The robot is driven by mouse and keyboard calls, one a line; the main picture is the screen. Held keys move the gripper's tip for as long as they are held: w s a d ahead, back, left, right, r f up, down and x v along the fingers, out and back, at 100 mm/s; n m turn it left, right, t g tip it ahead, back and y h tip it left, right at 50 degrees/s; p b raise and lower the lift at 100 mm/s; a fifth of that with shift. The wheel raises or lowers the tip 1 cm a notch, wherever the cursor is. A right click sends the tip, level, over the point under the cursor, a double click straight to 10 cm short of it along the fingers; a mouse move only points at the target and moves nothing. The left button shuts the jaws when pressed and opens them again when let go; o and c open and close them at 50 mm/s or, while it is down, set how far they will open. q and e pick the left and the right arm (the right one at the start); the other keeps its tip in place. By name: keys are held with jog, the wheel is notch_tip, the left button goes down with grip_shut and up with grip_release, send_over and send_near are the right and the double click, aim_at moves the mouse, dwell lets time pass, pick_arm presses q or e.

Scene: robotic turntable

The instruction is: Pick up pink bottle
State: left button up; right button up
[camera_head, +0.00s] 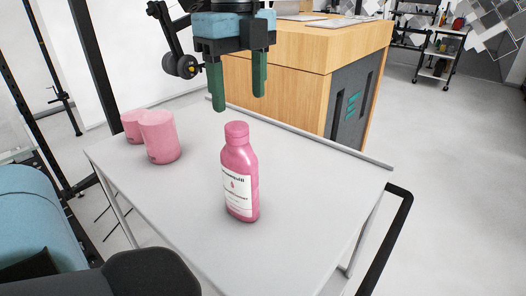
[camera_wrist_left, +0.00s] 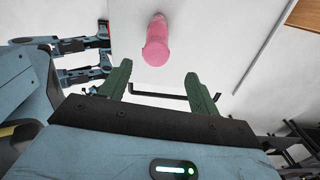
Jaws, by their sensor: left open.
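The pink bottle (camera_head: 239,175) stands upright near the middle of a grey-white table (camera_head: 300,190), with a white label on its front. My left gripper (camera_head: 239,95) is open and empty, its two green fingers pointing down above the bottle's cap in the head view, with a gap between them and the cap. In the left wrist view the bottle (camera_wrist_left: 157,42) shows beyond the open fingertips (camera_wrist_left: 155,80), roughly centred between them and apart from both. My right gripper cannot be made out in the head view.
Two pink cylindrical containers, one in front (camera_head: 160,137) and one behind (camera_head: 132,124), stand at the table's left. A wooden counter (camera_head: 290,65) stands behind the table. A raised rail (camera_head: 330,145) runs along the table's back edge. The table right of the bottle is clear.

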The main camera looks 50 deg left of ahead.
aim_at(236, 125)
pick_arm(q)
jog(key=shift+w, duration=0.25)
jog(key=shift+s, duration=0.35)
jog(key=shift+s+f, duration=0.15)
jog(key=shift+f, duration=1)
jog(key=shift+s+a+f, duration=0.1)
jog(key=shift+f, duration=1)
jog(key=shift+a+f, duration=0.1)
jog(key=shift+f, duration=1.5)
grip_shut()
pick_arm(e)
jog(key=shift+s+d+f, duration=0.15)
jog(key=shift+s+f, duration=0.1)
jog(key=shift+s, duration=0.3)
